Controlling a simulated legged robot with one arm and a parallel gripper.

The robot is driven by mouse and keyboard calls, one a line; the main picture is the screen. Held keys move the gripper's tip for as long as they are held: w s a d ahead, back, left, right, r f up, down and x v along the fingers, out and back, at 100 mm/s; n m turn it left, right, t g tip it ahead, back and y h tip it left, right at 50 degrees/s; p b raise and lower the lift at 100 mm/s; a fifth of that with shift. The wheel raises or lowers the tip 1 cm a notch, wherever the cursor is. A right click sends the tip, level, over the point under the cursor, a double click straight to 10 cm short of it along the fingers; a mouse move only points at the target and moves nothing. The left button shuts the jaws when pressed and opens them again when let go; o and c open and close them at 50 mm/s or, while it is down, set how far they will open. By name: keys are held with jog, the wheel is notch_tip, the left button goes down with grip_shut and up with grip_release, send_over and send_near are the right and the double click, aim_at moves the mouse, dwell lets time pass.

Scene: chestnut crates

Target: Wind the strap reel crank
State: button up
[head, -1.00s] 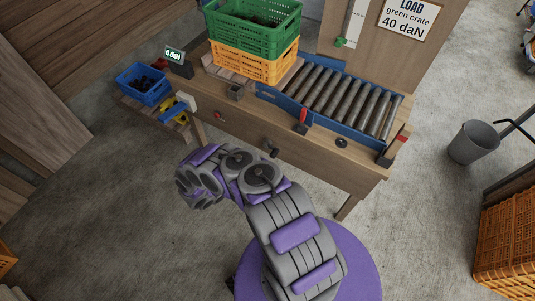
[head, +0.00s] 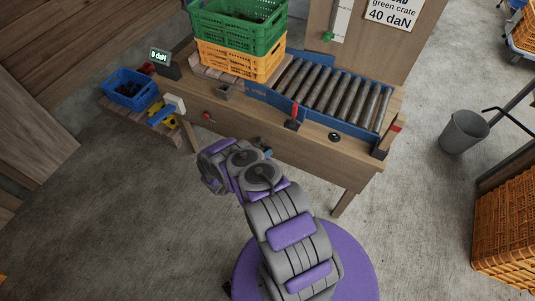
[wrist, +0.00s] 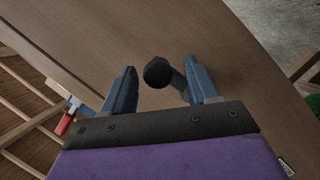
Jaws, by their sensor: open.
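A dark round knob on a short arm, which looks like the crank (wrist: 158,72), stands out from the wooden bench front in the wrist view. In the head view it shows as a small dark piece (head: 261,142) on the bench front, partly hidden by my arm. My gripper (wrist: 163,76) is open, with its two blue fingers on either side of the knob. The fingers look apart from the knob; depth is hard to tell. In the head view my wrist hides most of the gripper. I cannot make out the reel or strap.
The wooden bench (head: 320,165) carries a roller track (head: 330,92), a red-handled lever (head: 293,118), and a green crate (head: 238,28) on an orange crate (head: 240,60). A display (head: 160,57) reads 0 daN. A blue crate (head: 130,90) sits left. A grey bucket (head: 464,132) stands right.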

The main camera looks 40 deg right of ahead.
jog(key=x, duration=0.4)
jog(key=shift+s+d+b, duration=0.1)
jog(key=shift+d+b, duration=0.05)
jog(key=shift+b, duration=0.2)
jog(key=shift+a+r, duration=0.1)
jog(key=shift+a, duration=0.25)
jog(key=shift+c, duration=0.4)
jog(key=shift+d, duration=0.2)
jog(key=c, duration=0.6)
grip_shut()
